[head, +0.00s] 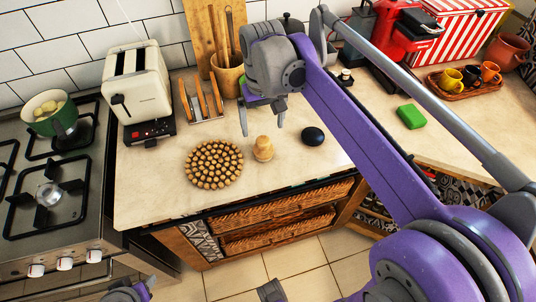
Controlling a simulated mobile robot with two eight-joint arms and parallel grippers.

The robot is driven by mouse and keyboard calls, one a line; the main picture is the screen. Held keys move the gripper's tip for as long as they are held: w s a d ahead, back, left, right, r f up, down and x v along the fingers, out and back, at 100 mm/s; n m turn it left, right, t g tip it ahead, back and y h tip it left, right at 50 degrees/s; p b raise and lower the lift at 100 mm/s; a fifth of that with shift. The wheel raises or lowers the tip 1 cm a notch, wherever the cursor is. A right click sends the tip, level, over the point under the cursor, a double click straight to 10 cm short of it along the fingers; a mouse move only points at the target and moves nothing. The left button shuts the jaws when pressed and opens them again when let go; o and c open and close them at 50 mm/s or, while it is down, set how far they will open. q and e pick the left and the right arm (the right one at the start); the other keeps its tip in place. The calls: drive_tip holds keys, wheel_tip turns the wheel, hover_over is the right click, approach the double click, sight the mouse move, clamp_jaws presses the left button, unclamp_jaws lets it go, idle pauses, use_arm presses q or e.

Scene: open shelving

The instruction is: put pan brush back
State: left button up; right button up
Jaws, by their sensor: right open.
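A small light-wood piece with a rounded knob top, which looks like the pan brush (263,149), stands upright on the counter, right of a round trivet. My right gripper (262,120) is open and empty, pointing down just above the brush in the picture. Its fingers show on either side, a little higher than the knob; I cannot tell the exact height gap. At the bottom edge, a grey and purple part of my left gripper (131,291) shows, mostly cut off, away from the counter.
The wooden trivet (213,165) lies left of the brush, a dark oval object (313,136) right of it. Behind stand a toaster (136,82), a wooden rack (201,98) and a utensil crock (228,75). A green sponge (411,117) lies right. Front counter is clear.

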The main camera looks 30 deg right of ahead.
drive_tip(key=s+a+f, duration=0.1)
drive_tip(key=s+f, duration=0.1)
drive_tip(key=s+a+f+n+t, duration=0.1)
drive_tip(key=s+f, duration=0.1)
drive_tip(key=s, duration=0.1)
drive_tip(key=s+a+f+t, duration=0.1)
drive_tip(key=s+a+f, duration=0.1)
drive_tip(key=s, duration=0.1)
drive_tip(key=shift+f, duration=0.2)
drive_tip(key=s+a+f+n+t, duration=0.1)
drive_tip(key=s+a+f+t, duration=0.1)
drive_tip(key=s+f, duration=0.6)
drive_tip(key=shift+a+f+n+t, duration=0.2)
drive_tip(key=shift+f+n+t, duration=0.1)
drive_tip(key=shift+t, duration=0.1)
drive_tip(key=shift+s, duration=0.1)
drive_tip(key=shift+c, duration=0.2)
